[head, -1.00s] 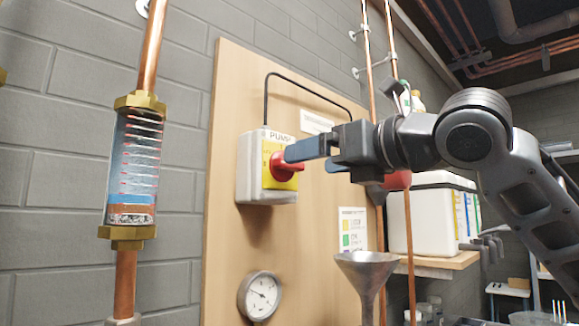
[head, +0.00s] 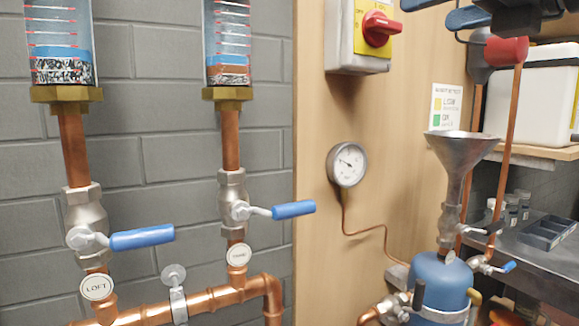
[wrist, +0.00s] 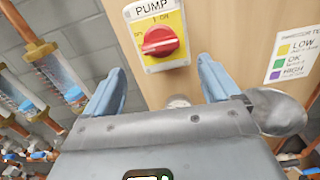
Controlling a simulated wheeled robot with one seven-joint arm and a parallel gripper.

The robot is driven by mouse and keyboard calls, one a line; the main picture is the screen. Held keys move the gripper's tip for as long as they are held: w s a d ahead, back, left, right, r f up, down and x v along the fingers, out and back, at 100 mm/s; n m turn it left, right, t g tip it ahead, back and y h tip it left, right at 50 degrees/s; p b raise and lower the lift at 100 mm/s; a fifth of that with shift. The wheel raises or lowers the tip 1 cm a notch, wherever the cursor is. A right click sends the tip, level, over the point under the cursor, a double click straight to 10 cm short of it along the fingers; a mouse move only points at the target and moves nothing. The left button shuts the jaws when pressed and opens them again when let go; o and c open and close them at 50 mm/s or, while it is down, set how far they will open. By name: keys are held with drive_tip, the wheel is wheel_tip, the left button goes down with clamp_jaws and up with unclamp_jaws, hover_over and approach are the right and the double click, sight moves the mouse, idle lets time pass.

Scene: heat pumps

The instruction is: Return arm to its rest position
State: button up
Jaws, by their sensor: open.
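My gripper (head: 440,14) shows only in part at the top right of the head view, its blue fingers cut off by the top edge. In the wrist view my gripper (wrist: 162,68) has its two blue fingers wide apart with nothing between them. The pump switch's red knob (head: 380,28) sits on a yellow plate on a grey box (head: 345,40), mounted on a wooden board (head: 315,200). In the wrist view the knob (wrist: 160,40) is ahead of the fingers and clear of them. Most of my arm is out of the head view.
A pressure gauge (head: 347,164) and a metal funnel (head: 458,150) above a blue vessel (head: 440,280) are below. Two blue-handled valves (head: 140,237) (head: 293,209) are on copper pipes at left. A white container (head: 535,95) stands on a shelf at right.

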wheel_tip(320, 180, down, 18)
drive_tip(key=m+t+h+p, duration=0.3)
drive_tip(key=m+t, duration=0.2)
drive_tip(key=m, duration=1.8)
drive_tip(key=s+a+f+m+g+h, duration=0.1)
drive_tip(key=s+f+m+h, duration=0.1)
drive_tip(key=s+f+m, duration=0.45)
drive_tip(key=s+f+m+h, duration=0.3)
drive_tip(key=f+m, duration=0.1)
drive_tip(key=f, duration=0.6)
drive_tip(key=s+a+f+m+g+p, duration=0.25)
drive_tip(key=s+f+m, duration=0.25)
drive_tip(key=s+f, duration=0.7)
drive_tip(key=s+d+m+g, duration=0.1)
drive_tip(key=s+d+g, duration=0.1)
drive_tip(key=s, duration=1.7)
drive_tip(key=shift+r+g+y+p, duration=0.15)
drive_tip(key=shift+g+y+p, duration=0.2)
drive_tip(key=shift+g, duration=0.4)
